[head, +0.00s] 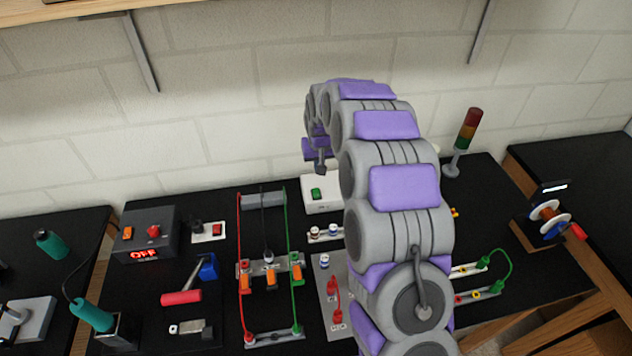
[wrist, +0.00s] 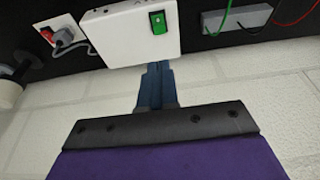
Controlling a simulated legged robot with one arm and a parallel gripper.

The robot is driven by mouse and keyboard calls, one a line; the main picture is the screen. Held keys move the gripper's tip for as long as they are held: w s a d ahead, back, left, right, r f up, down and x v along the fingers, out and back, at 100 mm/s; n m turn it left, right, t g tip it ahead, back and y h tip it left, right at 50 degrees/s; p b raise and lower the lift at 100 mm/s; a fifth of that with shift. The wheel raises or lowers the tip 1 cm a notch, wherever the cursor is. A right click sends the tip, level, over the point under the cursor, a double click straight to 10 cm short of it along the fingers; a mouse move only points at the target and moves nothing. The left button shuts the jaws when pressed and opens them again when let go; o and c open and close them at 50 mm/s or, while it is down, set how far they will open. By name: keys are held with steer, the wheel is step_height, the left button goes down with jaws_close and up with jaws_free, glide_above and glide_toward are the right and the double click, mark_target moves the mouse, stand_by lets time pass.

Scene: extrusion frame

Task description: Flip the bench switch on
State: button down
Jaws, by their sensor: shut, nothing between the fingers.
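A white box (head: 331,205) with a green rocker switch (head: 316,194) stands on the black bench near the wall. The box (wrist: 118,38) and its green rocker (wrist: 158,22) also show in the wrist view. My gripper (head: 320,166) is shut and empty, above the box in the head view. In the wrist view its fingertips (wrist: 157,68) lie close to the box's edge, in line with the rocker. I cannot tell whether they touch the box. The rocker's on or off position is not clear. My arm hides part of the bench to the right.
A dark power supply (head: 160,225) reads OFF at left. A white plate with a red switch (head: 215,231) is beside it. Red and green cables run to a grey block (head: 262,200). A signal tower (head: 466,135) stands back right. Tools lie front left.

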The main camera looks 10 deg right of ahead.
mark_target(317, 194)
steer(key=shift+f, duration=0.15)
steer(key=x, duration=1.3)
steer(key=shift+w+f, duration=0.1)
steer(key=shift+f, duration=0.25)
steer(key=shift+w+f, duration=0.1)
steer(key=shift+f+g, duration=0.1)
steer(key=shift+g, duration=0.2)
steer(key=shift+s, duration=1)
steer(key=shift+r, duration=0.65)
steer(key=v, duration=1.2)
steer(key=shift+s+r+p, duration=0.3)
steer(key=shift+s, duration=0.05)
